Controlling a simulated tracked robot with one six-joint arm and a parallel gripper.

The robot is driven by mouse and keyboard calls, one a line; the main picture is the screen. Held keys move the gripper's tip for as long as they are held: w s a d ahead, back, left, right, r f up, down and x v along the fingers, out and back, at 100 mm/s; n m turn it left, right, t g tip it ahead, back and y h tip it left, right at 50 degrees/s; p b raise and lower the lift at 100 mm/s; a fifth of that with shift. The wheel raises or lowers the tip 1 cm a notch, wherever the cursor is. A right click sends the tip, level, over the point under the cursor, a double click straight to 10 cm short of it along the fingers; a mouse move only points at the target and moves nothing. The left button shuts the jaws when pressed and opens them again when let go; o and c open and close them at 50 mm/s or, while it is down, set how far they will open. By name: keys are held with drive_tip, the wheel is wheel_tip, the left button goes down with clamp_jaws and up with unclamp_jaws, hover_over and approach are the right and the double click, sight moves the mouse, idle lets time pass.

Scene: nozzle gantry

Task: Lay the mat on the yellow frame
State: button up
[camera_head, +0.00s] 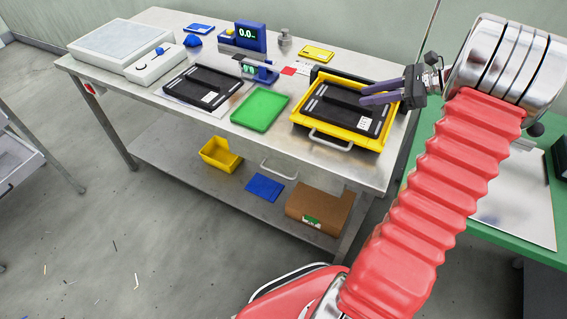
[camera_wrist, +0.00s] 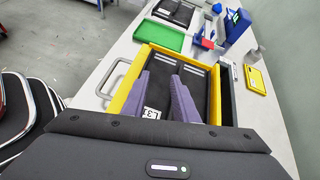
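The yellow frame (camera_head: 300,118) sits at the right end of the steel table, with a metal handle at its front. A black mat (camera_head: 345,117) with a white label lies within its yellow rim; I cannot tell whether every edge is seated. A similar black mat (camera_head: 200,85) lies farther left on a pale sheet. My gripper (camera_head: 363,94) is above the right part of the frame. In the wrist view its two purple fingers (camera_wrist: 170,64) are apart, with nothing visibly gripped between them. They hide part of the mat in the yellow frame (camera_wrist: 124,92).
A green tray (camera_head: 260,109) lies between the two black mats. A white scale (camera_head: 113,45), a blue display unit (camera_head: 245,37) and a yellow card (camera_head: 317,53) stand behind or left. A dark upright panel (camera_wrist: 228,98) runs along the frame's back side.

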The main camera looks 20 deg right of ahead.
drive_tip(key=s+a+r+n+g+h, duration=0.25)
drive_tip(key=a+n, duration=0.35)
drive_tip(key=a, duration=0.6)
drive_tip(key=s+a+r+n+g+h, duration=0.1)
drive_tip(key=a+r+n+g, duration=0.3)
drive_tip(key=a, duration=0.8)
drive_tip(key=s+a+n+t+h, duration=0.3)
drive_tip(key=s+a+n+h, duration=0.2)
drive_tip(key=s+a+n, duration=0.7)
drive_tip(key=s+n, duration=0.2)
drive_tip(key=n, duration=0.1)
drive_tip(key=shift+s+a+n, duration=0.2)
drive_tip(key=shift+a+n, duration=0.1)
drive_tip(key=shift+t, duration=0.25)
